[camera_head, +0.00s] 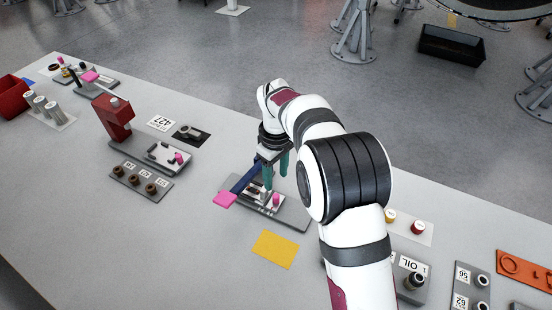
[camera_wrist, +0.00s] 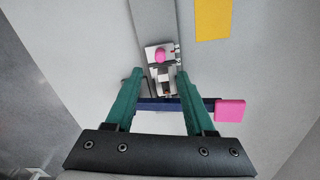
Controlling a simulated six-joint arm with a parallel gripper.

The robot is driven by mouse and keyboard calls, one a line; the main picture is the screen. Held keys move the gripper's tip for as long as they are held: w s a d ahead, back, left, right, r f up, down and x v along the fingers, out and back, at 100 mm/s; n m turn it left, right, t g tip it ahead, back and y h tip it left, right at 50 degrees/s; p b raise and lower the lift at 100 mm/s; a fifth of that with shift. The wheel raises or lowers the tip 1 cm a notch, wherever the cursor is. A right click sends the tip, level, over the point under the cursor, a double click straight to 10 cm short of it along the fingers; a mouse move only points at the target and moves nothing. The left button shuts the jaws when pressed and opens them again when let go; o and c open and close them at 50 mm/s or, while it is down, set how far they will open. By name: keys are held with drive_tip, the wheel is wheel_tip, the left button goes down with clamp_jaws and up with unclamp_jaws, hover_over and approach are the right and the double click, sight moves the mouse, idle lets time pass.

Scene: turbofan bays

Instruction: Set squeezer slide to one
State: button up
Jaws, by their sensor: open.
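A device on a grey base plate (camera_head: 293,215) stands under my gripper, with a small metal slide block bearing a pink knob (camera_head: 276,198). The knob also shows in the wrist view (camera_wrist: 160,56). A dark blue bar (camera_head: 244,178) with a flat pink end (camera_head: 225,200) crosses the device; the pink end is at the right in the wrist view (camera_wrist: 230,110). My gripper (camera_head: 276,172) is open, its teal fingers pointing down. In the wrist view its fingertips (camera_wrist: 160,78) lie either side of the metal block, just short of the knob; contact cannot be told. Scale markings are unreadable.
A yellow card (camera_head: 275,249) lies in front of the device. Caps and labelled blocks (camera_head: 411,278) stand right of my arm. The front-left table is clear.

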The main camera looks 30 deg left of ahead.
wheel_tip(320, 180, up, 7)
drive_tip(key=shift+r, duration=0.15)
drive_tip(key=s+d+r+m, duration=0.3)
drive_tip(key=d+r+m, duration=0.1)
drive_tip(key=d, duration=0.5)
drive_tip(key=s+d+r+m, duration=0.3)
drive_tip(key=d+m, duration=0.2)
drive_tip(key=d, duration=0.3)
drive_tip(key=s+d+f+m+y, duration=0.1)
drive_tip(key=s+d+f+m, duration=0.1)
drive_tip(key=s+d+m, duration=0.3)
drive_tip(key=s+d+f+m, duration=0.2)
drive_tip(key=s+d+m, duration=0.4)
drive_tip(key=s, duration=0.8)
drive_tip(key=shift+m+y, duration=0.3)
drive_tip(key=shift+y, duration=0.1)
